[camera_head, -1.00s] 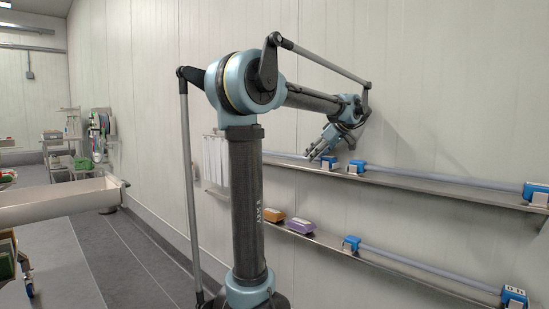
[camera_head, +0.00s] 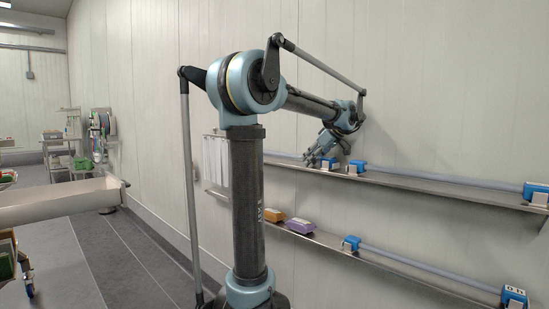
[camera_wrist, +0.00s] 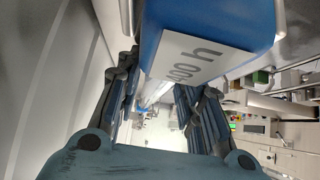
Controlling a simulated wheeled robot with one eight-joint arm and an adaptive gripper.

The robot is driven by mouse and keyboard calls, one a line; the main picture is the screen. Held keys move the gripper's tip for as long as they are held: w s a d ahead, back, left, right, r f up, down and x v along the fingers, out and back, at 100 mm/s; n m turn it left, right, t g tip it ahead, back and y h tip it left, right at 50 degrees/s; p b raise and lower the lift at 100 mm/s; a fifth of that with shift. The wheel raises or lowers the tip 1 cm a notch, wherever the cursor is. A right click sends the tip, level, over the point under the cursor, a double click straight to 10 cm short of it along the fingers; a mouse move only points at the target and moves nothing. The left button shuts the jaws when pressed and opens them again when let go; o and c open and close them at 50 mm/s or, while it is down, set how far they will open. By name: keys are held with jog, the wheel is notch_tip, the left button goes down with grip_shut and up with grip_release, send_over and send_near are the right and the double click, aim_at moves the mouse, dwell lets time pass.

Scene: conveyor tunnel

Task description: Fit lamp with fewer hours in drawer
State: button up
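In the head view, lamps are pale tubes with blue end caps. One upper-shelf lamp (camera_head: 450,182) extends right, and a cap (camera_head: 328,162) of another sits just under my gripper (camera_head: 321,151). A third lamp (camera_head: 425,268) lies on the lower shelf. In the wrist view, a blue cap (camera_wrist: 225,22) fills the top centre, with a white label ending in "00 h"; the leading digits are not clear. My gripper's fingers (camera_wrist: 155,108) are spread apart below and either side of it. I see no clear contact. I cannot identify the drawer.
The upper shelf (camera_head: 440,190) and lower shelf (camera_head: 400,268) run along the pale wall. A grey metal trough (camera_head: 60,200) is at left. The grey floor (camera_head: 90,250) beside it is clear.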

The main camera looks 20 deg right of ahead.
grip_shut()
jog(key=shift+r, duration=1.5)
jog(key=shift+r, duration=1.55)
